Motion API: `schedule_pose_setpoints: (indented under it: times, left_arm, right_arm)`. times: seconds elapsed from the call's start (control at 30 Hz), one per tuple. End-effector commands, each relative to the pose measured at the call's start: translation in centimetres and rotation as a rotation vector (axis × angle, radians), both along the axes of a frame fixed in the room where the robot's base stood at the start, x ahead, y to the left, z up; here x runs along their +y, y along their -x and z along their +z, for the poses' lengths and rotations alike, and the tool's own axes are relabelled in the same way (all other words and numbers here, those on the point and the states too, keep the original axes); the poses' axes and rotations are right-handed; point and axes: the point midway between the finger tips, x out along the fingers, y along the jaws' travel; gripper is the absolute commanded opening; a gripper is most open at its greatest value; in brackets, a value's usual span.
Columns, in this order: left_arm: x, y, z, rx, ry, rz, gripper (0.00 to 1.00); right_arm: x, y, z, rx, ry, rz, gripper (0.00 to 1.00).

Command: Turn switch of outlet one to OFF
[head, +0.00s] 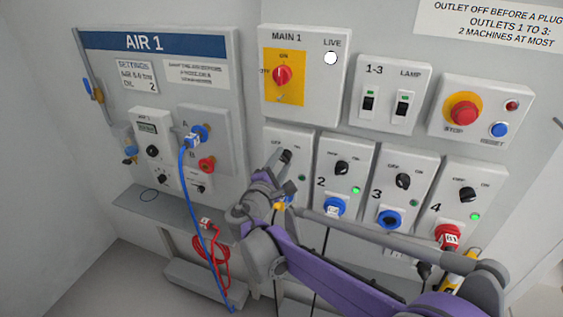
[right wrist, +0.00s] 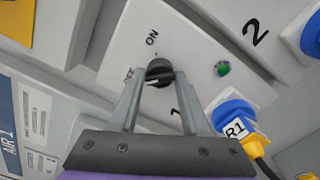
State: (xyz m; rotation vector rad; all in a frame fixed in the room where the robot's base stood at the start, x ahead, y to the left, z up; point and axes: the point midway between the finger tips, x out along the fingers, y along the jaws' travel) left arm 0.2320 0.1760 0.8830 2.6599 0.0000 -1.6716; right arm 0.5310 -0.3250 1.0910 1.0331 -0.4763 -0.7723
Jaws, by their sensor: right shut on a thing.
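Outlet one's panel (head: 269,139) is at the left end of the lower row, partly covered by my right arm. Its black rotary switch (head: 287,156) is at my right gripper's fingertips (head: 280,158). In the right wrist view the switch (right wrist: 159,70) sits between the two fingers of my right gripper (right wrist: 156,76), which is shut on it. The ON label is above the knob and the OFF label is to its left, partly hidden by a finger. The knob's white mark points left, toward the OFF side. Outlet one's lamp (right wrist: 222,69) looks dark green. My left gripper is not in view.
Outlets two (head: 341,168), three (head: 403,181) and four (head: 467,194) stand to the right; the lamps of two and four glow green. A blue plug with a yellow part marked R1 (right wrist: 236,129) is in outlet one. The AIR 1 panel (head: 150,95) is at left.

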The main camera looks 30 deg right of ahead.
Motion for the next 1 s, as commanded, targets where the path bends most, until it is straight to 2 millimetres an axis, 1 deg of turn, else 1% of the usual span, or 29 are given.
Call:
schedule_pose_setpoints:
  times: [0.1, 0.13, 0.23, 0.27, 0.53, 0.67, 0.77, 1.0]
  left_arm:
    - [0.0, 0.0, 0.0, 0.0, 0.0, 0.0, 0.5]
    - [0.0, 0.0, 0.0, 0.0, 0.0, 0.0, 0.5]
    - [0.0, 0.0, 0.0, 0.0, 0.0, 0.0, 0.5]
    - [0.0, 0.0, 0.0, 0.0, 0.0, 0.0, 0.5]
    - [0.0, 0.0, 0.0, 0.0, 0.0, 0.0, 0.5]
    - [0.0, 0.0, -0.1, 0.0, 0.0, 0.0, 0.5]
    - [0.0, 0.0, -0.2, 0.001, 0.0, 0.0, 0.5]
    - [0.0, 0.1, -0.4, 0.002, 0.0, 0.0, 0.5]
  right_arm:
    - [0.0, 0.0, 0.0, 0.0, 0.0, 0.0, 0.0]
    - [0.0, 0.0, 0.0, 0.0, 0.0, 0.0, 0.52]
    - [0.0, 0.0, 0.0, 0.0, 0.0, 0.0, 0.7]
    - [0.0, 0.0, 0.0, 0.0, 0.0, 0.0, 0.74]
    - [0.0, 0.0, 0.0, 0.0, 0.0, 0.0, 0.74]
    - [0.7, 0.5, 0.0, -0.001, -0.001, 0.002, 0.74]
    - [1.9, 1.5, 0.0, 0.001, -0.001, 0.004, 0.74]
    - [5.7, 4.7, -0.1, 0.0, -0.001, 0.005, 0.74]
